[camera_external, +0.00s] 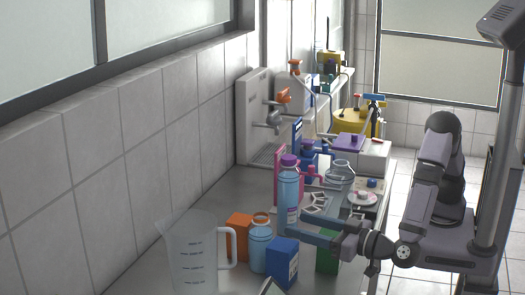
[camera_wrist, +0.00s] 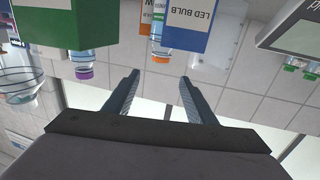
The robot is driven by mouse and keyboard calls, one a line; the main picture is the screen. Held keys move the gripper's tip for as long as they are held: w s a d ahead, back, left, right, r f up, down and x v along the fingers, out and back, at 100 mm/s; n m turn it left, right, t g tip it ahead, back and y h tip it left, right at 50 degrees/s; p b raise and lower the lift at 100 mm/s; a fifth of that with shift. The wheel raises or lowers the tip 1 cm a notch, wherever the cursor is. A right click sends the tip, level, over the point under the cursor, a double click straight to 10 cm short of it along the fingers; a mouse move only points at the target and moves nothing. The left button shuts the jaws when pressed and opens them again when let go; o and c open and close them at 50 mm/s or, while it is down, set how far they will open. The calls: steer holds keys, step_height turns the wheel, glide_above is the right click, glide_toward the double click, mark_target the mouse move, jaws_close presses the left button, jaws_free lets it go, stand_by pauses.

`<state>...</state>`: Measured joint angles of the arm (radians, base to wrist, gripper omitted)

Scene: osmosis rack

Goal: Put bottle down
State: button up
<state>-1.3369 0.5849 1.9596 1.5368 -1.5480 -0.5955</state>
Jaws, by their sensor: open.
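A tall blue bottle with a purple cap (camera_external: 288,195) stands upright on the bench. A shorter light-blue bottle with an orange neck ring (camera_external: 260,246) stands in front of it, beside the boxes. My gripper (camera_external: 304,231) is at the right of the bottles, fingers pointing left, in front of the tall bottle's lower part in this view. In the wrist view, which is upside down, my gripper (camera_wrist: 158,80) is open with nothing between its fingers. The purple-capped bottle (camera_wrist: 83,57) and the orange-ringed bottle (camera_wrist: 161,45) both show beyond the fingers, apart from them.
A blue LED bulb box (camera_external: 282,262), an orange box (camera_external: 238,237) and a green box (camera_external: 327,259) stand close by. A clear measuring jug (camera_external: 195,255) is at the front left. A glass flask (camera_external: 340,174) and a crowded bench lie behind.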

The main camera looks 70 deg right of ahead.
steer(key=p, duration=0.1)
glide_toward(254, 215)
steer(key=shift+g, duration=0.3)
steer(key=x, duration=0.5)
steer(key=shift+w+d+f, duration=0.1)
steer(key=shift+d+f, duration=0.15)
steer(key=shift+d, duration=0.15)
steer(key=shift+p+x, duration=1.25)
steer(key=shift+x, duration=1.95)
steer(key=shift+w+d+r, duration=0.1)
steer(key=shift+w+d, duration=0.1)
steer(key=shift+w, duration=0.25)
steer(key=shift+r, duration=0.1)
jaws_close()
